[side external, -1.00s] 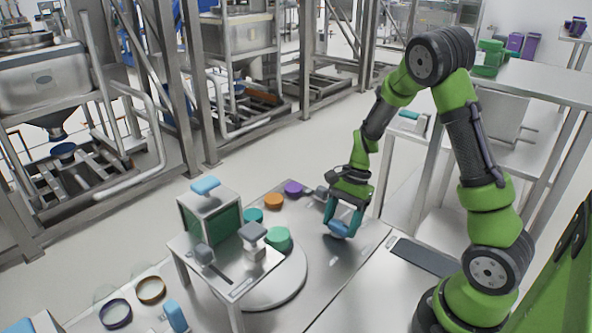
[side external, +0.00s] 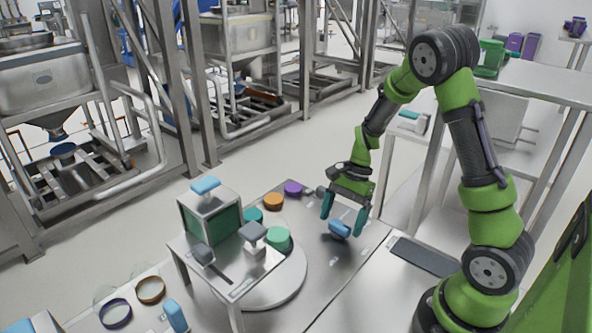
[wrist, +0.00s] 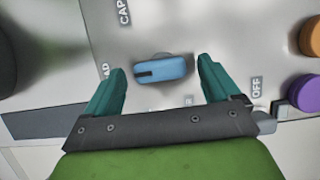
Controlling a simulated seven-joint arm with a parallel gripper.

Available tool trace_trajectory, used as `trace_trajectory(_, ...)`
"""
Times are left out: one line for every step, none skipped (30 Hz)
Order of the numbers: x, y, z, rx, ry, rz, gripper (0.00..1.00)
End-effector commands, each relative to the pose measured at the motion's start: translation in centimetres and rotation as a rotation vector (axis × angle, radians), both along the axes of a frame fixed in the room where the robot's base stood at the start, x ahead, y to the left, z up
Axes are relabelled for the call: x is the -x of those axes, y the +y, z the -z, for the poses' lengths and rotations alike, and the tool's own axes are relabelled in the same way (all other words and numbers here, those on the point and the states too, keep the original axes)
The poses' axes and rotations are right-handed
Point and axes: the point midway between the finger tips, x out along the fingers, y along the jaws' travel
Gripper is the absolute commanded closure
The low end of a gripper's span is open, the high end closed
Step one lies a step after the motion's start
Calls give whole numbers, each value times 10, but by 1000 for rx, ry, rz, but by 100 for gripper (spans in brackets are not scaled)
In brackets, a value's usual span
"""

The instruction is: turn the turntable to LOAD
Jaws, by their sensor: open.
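The blue knob (side external: 340,229) sits on the grey metal table. In the wrist view the blue knob (wrist: 168,69) lies nearly level, its black mark at its left end, facing a label ending in "AD" (wrist: 105,69) that is partly hidden by a finger. My gripper (side external: 342,222) is open above the knob, with its teal fingers apart from it. In the wrist view my gripper (wrist: 162,68) has one finger on each side of the knob. The round pale turntable (side external: 283,288) stands at the left, partly under a small metal stand, with a green round piece (side external: 277,238) on it.
Labels "CAP" (wrist: 124,12) and "OFF" (wrist: 257,88) surround the knob; another, ending in "R", is mostly hidden. Orange (side external: 273,201) and purple (side external: 293,188) round pieces lie behind. A box with a green front (side external: 199,222) stands on the metal stand. A dark panel (side external: 424,256) lies right.

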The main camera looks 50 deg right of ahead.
Motion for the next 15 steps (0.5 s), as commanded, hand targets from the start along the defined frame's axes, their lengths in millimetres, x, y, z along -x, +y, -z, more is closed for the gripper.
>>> trace_trajectory(-1,-3,-7,1,-4,2,11)
trace_trajectory(-1,-5,-12,2,-6,2,11)
trace_trajectory(-1,-9,-20,2,-6,2,11)
trace_trajectory(-1,-11,-26,3,-6,3,11)
trace_trajectory(-1,-14,-33,3,-7,3,11)
trace_trajectory(-1,-18,-42,3,-7,4,11)
trace_trajectory(-1,-21,-49,4,-7,4,11)
trace_trajectory(-1,-24,-56,3,-6,4,11)
trace_trajectory(-1,-28,-66,3,-7,4,11)
trace_trajectory(-1,-31,-72,3,-6,4,11)
trace_trajectory(-1,-34,-79,4,-6,4,11)
trace_trajectory(-1,-37,-88,3,-6,4,11)
trace_trajectory(-1,-40,-95,4,-6,5,11)
trace_trajectory(0,-43,-101,5,-6,5,11)
trace_trajectory(0,-46,-109,4,-6,4,11)
